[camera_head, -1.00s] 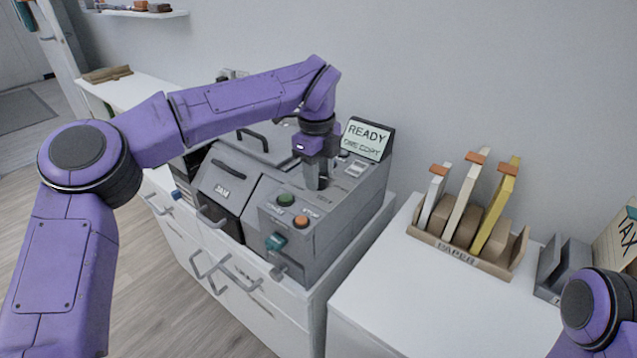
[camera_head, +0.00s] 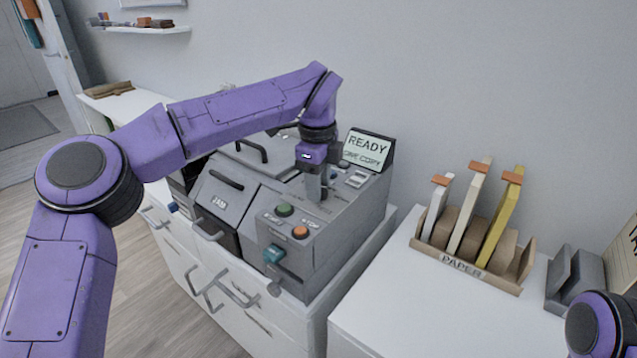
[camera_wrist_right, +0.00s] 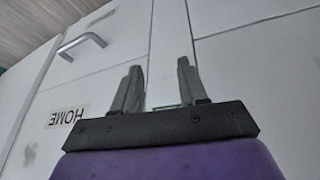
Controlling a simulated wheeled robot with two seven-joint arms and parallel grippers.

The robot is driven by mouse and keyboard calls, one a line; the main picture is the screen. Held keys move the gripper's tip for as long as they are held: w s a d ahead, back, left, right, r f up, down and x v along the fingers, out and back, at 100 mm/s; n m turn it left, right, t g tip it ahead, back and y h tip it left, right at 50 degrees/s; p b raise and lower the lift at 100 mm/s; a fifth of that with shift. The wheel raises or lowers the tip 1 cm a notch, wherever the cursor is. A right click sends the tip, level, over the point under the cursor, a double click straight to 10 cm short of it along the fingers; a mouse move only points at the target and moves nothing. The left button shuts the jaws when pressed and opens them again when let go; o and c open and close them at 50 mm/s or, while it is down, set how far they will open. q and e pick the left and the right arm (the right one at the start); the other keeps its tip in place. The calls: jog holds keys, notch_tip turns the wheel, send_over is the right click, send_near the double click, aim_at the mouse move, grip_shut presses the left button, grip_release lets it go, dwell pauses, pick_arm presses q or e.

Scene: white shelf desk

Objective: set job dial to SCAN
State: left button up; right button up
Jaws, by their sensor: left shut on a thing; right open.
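A grey copier (camera_head: 320,243) stands on a white cabinet in the head view. Its small screen (camera_head: 366,149) reads READY and a line that seems to say ONE COPY. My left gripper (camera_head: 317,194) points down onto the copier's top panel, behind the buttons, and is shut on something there. That is likely the job dial, but the gripper and arm hide it, so its setting cannot be read. My right gripper (camera_wrist_right: 157,88) is open and empty in the right wrist view, in front of white cabinet fronts.
A green button (camera_head: 285,209), an orange button (camera_head: 300,232) and a teal part (camera_head: 273,254) are on the copier's front. A paper rack (camera_head: 464,268) with upright paper holders stands on the right-hand counter. The counter's front area is clear.

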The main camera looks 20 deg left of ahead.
pick_arm(q)
jog(key=o, duration=1.1)
jog(key=shift+c, duration=0.2)
jog(key=shift+r, duration=0.1)
notch_tip(320, 180, up, 10)
jog(key=p, duration=0.1)
jog(key=shift+s+r+p, duration=0.2)
jog(key=shift+r+p, duration=0.05)
jog(key=shift+p, duration=0.15)
jog(key=shift+d, duration=0.15)
